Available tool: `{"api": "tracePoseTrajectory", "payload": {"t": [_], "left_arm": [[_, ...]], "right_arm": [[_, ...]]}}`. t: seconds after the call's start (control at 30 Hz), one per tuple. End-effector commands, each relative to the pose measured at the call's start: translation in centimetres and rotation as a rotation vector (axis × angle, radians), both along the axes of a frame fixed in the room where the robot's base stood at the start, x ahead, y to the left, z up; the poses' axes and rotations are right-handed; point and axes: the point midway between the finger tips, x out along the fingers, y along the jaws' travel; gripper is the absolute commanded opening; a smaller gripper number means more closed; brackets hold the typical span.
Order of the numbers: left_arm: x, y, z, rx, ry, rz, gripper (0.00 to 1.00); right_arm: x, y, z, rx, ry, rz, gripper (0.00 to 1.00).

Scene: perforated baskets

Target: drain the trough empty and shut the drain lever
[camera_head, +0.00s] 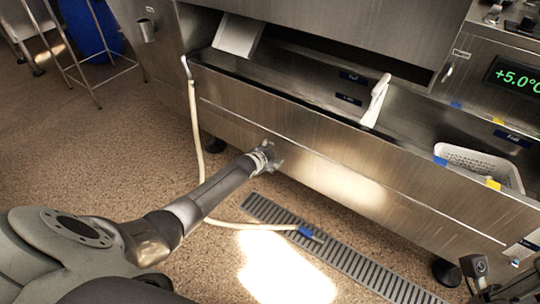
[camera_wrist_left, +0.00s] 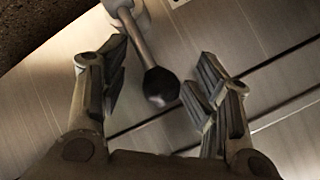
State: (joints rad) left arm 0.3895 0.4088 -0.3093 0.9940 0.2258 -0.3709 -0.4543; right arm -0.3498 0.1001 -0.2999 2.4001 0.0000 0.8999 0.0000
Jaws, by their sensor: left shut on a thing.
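The long steel trough (camera_head: 330,155) runs across the head view; whether its dark inside holds water I cannot tell. My left gripper (camera_head: 268,157) is low at the trough's front panel. In the left wrist view the drain lever (camera_wrist_left: 160,85), a metal rod with a black knob, lies between the fingers of my left gripper (camera_wrist_left: 158,90), which is shut on it. In the head view the gripper hides the lever. Dark parts of my right gripper (camera_head: 482,272) show at the bottom right corner; its jaw opening is unclear.
A white perforated basket (camera_head: 480,161) sits at the trough's right end. A white upright piece (camera_head: 376,101) stands mid-trough. A pale hose (camera_head: 196,130) runs from the trough's left end to a blue fitting (camera_head: 306,232) on the floor grate (camera_head: 350,262). A display (camera_head: 518,77) reads +5.0°C.

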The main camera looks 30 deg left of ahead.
Motion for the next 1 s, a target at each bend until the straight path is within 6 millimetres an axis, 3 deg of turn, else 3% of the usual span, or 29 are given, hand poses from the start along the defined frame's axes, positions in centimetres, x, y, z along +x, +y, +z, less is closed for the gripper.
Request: {"api": "tracePoseTrajectory", "payload": {"t": [0.03, 0.27, 1.0], "left_arm": [[0.6, 0.2, 1.0, 0.004, -0.022, -0.002, 0.48], [-0.1, 0.1, 1.4, 0.005, -0.021, -0.003, 0.48], [-6.0, -0.6, 4.3, 0.002, 0.0, -0.001, 0.48]], "right_arm": [[0.0, 0.0, 0.1, 0.001, -0.002, -0.002, 0.0], [0.0, 0.0, 0.1, 0.001, -0.001, -0.001, 0.0], [0.0, 0.0, 0.0, 0.0, 0.0, 0.0, 0.0]]}}
